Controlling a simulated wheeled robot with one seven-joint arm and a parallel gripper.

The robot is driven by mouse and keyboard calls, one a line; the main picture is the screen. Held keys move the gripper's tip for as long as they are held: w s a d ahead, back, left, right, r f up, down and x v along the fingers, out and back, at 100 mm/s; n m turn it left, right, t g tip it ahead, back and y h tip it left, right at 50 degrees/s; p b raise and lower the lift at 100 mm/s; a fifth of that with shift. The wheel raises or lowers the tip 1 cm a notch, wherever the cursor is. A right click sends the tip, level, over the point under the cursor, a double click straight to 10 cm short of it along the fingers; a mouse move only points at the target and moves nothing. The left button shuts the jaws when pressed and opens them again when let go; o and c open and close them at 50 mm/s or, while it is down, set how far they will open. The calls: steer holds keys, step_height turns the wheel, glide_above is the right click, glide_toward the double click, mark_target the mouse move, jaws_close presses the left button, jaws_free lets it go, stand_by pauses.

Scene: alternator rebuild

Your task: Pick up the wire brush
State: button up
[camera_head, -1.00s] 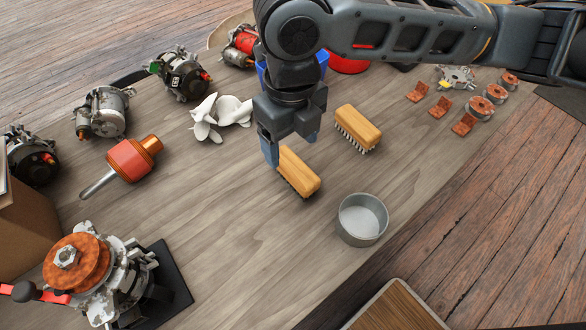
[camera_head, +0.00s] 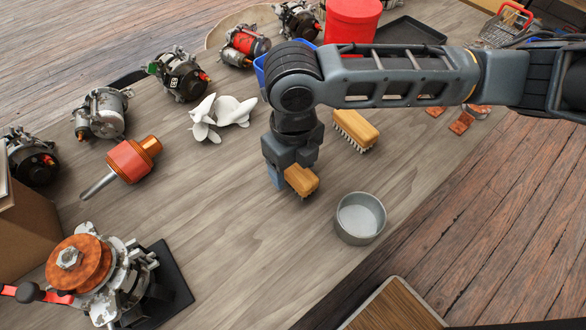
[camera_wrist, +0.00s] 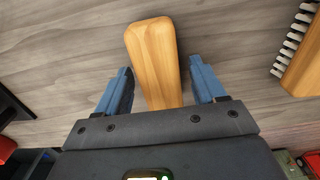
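Two wire brushes with wooden backs lie on the workbench. The nearer brush (camera_head: 302,179) is partly hidden behind my gripper (camera_head: 288,180) in the head view. In the wrist view this brush (camera_wrist: 157,62) lies between the two blue fingers of my gripper (camera_wrist: 165,88), with a gap on each side. The fingers are open and do not touch it. The other brush (camera_head: 355,130) lies further back, bristles showing along its side; it also shows at the right edge of the wrist view (camera_wrist: 303,62).
A round metal tin (camera_head: 361,218) stands just right of the nearer brush. Several alternators line the back left. Bare bench (camera_head: 235,230) lies in front.

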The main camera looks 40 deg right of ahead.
steer(key=c, duration=1)
steer(key=shift+r, duration=0.1)
step_height(320, 180, up, 4)
steer(key=shift+w+f, duration=0.1)
steer(key=s+r, duration=0.2)
steer(key=s, duration=0.2)
steer(key=s+d+r, duration=0.1)
steer(key=s+r, duration=0.1)
steer(key=s, duration=0.1)
steer(key=s+d+r, duration=0.1)
steer(key=s+r, duration=0.2)
steer(key=s, duration=0.1)
steer(key=shift+s+d, duration=0.2)
steer(key=shift+s, duration=0.1)
